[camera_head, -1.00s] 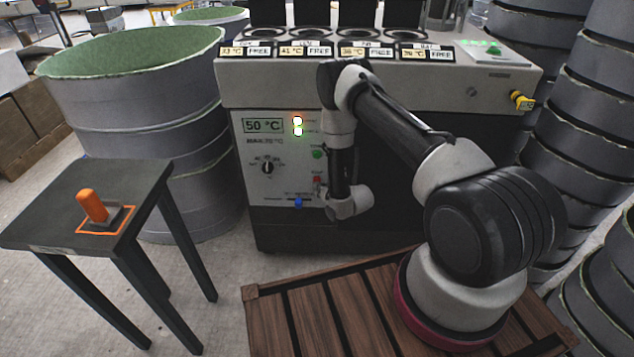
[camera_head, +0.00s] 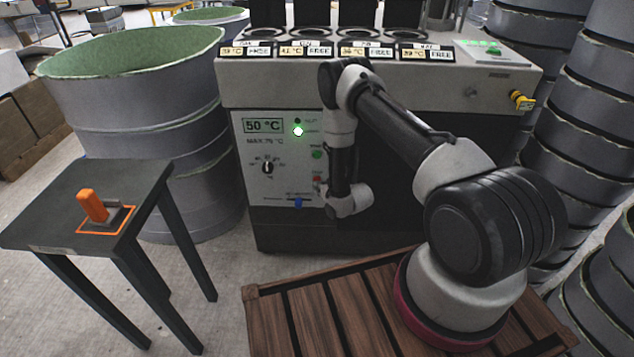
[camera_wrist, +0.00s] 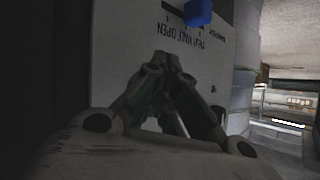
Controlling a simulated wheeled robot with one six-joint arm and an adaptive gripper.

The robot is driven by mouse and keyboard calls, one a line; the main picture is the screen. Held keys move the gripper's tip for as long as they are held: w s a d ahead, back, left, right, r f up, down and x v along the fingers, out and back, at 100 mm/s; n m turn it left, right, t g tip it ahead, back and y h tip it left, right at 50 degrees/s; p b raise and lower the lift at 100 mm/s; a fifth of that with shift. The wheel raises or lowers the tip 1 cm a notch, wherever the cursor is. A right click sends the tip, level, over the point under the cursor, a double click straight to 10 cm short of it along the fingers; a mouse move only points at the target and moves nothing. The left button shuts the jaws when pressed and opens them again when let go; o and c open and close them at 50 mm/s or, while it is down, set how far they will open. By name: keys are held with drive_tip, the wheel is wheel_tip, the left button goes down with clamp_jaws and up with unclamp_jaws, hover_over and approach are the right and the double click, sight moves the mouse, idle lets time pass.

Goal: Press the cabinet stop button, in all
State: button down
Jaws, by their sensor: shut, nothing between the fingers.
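The cabinet's white control panel (camera_head: 255,185) shows in the head view. Its small red stop button (camera_head: 317,179) sits below a green button (camera_head: 317,154), near the panel's right edge and partly beside my wrist. In the wrist view, my gripper (camera_wrist: 166,58) is shut and empty, its fingertips together at or very close to the panel face (camera_wrist: 118,45). The picture does not settle whether they touch. The stop button does not show in the wrist view; the fingers may cover it. The upper lamp (camera_head: 298,121) is dark and the lower lamp (camera_head: 298,131) glows.
A blue slider knob (camera_head: 298,202) sits low on the panel and shows in the wrist view (camera_wrist: 198,12). A dial (camera_head: 267,168) is left of the buttons. A dark table (camera_head: 50,205) with an orange-handled object (camera_head: 92,205) stands left. Large moulds (camera_head: 140,90) flank the cabinet.

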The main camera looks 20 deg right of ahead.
drive_tip(key=shift+s, duration=0.1)
idle(0.3)
drive_tip(key=shift+s+a, duration=0.25)
drive_tip(key=shift+s, duration=0.4)
drive_tip(key=shift+s+a, duration=0.25)
drive_tip(key=shift+s, duration=0.55)
drive_tip(key=shift+s+a, duration=0.3)
drive_tip(key=shift+s, duration=0.5)
drive_tip(key=shift+s+a, duration=0.25)
drive_tip(key=shift+s, duration=0.55)
